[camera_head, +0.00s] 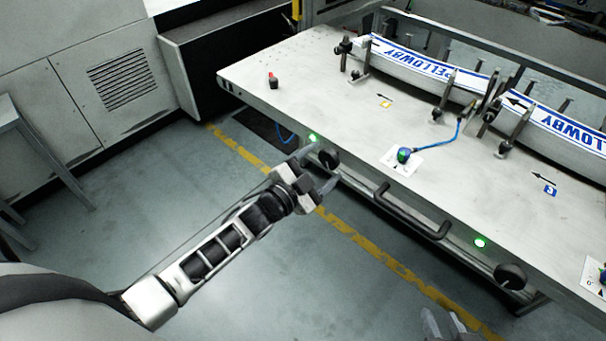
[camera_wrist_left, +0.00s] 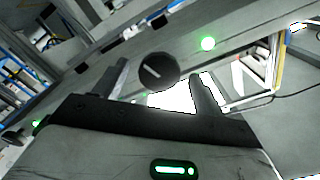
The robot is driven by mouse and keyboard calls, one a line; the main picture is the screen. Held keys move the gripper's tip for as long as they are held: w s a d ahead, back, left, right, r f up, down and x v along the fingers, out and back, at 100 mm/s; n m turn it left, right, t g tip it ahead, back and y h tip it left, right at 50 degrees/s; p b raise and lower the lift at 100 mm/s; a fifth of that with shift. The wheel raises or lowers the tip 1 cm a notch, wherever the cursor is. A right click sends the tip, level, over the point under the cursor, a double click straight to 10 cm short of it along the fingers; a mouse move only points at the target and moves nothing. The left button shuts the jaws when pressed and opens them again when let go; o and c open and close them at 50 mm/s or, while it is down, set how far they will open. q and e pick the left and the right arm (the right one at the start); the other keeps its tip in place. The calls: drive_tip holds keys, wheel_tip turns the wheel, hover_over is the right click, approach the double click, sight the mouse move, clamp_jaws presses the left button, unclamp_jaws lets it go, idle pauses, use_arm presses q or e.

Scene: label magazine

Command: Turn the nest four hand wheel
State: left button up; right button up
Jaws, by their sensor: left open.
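A black round hand wheel (camera_head: 329,158) sits on the front edge of the bench, beside a lit green lamp (camera_head: 313,137). My left gripper (camera_head: 318,168) is open at this wheel, with its fingers spread to either side. In the left wrist view the wheel (camera_wrist_left: 158,72), with a pale bar mark on its face, shows between and beyond the two fingertips; I see no clear contact. A second black hand wheel (camera_head: 510,276) is further right on the same edge. I cannot read which nest either wheel belongs to. My right gripper (camera_head: 442,325) is partly cut off at the bottom.
A black bar handle (camera_head: 411,213) sticks out from the bench (camera_head: 310,85) edge between the wheels. A blue-green knob (camera_head: 403,155) with a blue cable and curved labelled strips (camera_head: 440,69) on posts are on top. Open floor lies in front.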

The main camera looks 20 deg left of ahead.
use_arm(q)
drive_tip(key=v, duration=1.5)
drive_tip(key=shift+s, duration=0.3)
drive_tip(key=shift+a, duration=0.1)
drive_tip(key=s+d+f+n+g+y, duration=0.2)
drive_tip(key=s+d+n+g, duration=0.4)
drive_tip(key=s+d+n, duration=0.2)
drive_tip(key=shift+f+n+y+p, duration=0.3)
drive_tip(key=shift+n+y+p, duration=0.15)
drive_tip(key=shift+n, duration=0.55)
drive_tip(key=shift+w, duration=0.1)
